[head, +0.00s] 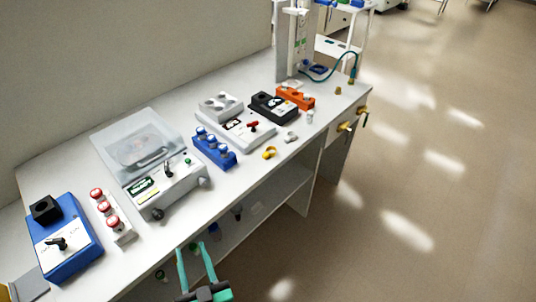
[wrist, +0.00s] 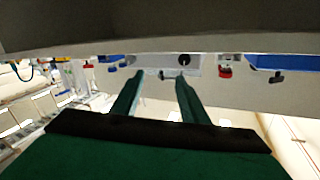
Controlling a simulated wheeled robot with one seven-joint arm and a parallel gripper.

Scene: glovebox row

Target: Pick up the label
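My gripper (head: 196,262) is at the bottom of the head view, in front of the bench's front edge, with its two green fingers apart and nothing between them. In the wrist view my gripper (wrist: 156,88) also shows open, its fingers spread and empty, with the bench edge beyond them. I cannot pick out a loose label with certainty. Flat label-like patches show on the front of the clear-lidded white device (head: 183,189) and on the white device with a red knob (head: 249,137). A small whitish item (head: 291,137) on the bench is too small to identify.
The white bench (head: 75,190) runs diagonally, with a lower shelf (head: 262,200) holding small items. On top are a blue box with a black knob (head: 62,245), red-capped jars (head: 112,222), a blue rack (head: 214,150) and an orange block (head: 296,97). The floor (head: 420,180) at right is clear.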

